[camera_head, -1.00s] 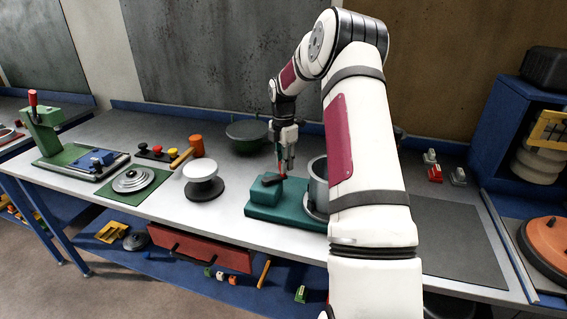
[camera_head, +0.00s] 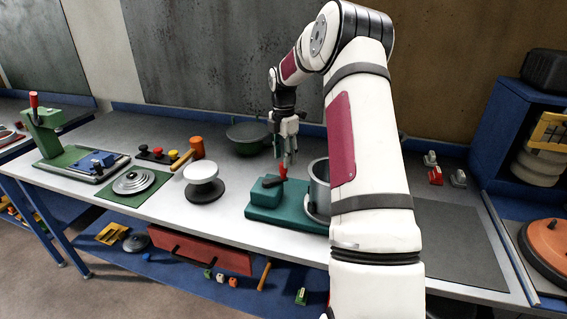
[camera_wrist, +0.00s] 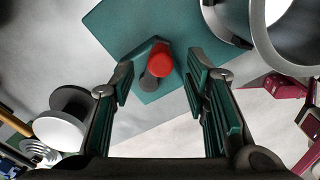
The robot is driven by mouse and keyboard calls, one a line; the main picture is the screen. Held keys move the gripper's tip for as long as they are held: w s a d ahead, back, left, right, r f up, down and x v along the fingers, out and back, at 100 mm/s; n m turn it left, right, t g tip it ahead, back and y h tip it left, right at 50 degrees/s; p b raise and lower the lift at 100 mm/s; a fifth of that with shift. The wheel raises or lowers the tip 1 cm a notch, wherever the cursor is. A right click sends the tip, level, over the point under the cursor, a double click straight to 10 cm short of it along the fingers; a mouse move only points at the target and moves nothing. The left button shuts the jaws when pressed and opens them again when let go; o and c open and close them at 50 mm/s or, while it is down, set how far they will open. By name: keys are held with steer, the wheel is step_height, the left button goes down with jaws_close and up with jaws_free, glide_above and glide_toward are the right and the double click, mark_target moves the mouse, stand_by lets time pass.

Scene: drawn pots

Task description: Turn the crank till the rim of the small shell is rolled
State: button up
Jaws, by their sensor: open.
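The crank's red handle (camera_head: 282,171) stands on a dark arm at the teal block (camera_head: 263,191) of a teal machine base (camera_head: 285,218). In the wrist view the handle (camera_wrist: 161,62) shows between my open fingers, with the dark crank arm (camera_wrist: 149,83) below it. My gripper (camera_head: 286,160) is open and pointing down just over the handle, holding nothing. A grey metal shell (camera_head: 318,188) stands on the right of the base, partly hidden by my arm. Its open rim (camera_wrist: 262,35) shows at the wrist view's upper right. I cannot tell whether the rim is rolled.
A white disc on a dark stand (camera_head: 203,178) is left of the machine. Farther left are a lid on a green mat (camera_head: 134,181) and a green press (camera_head: 45,135). A dark green pot (camera_head: 247,140) stands behind. Small red and grey blocks (camera_head: 435,175) lie at right.

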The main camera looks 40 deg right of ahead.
step_height(320, 180, up, 9)
steer(key=shift+f, duration=0.2)
stand_by(0.6)
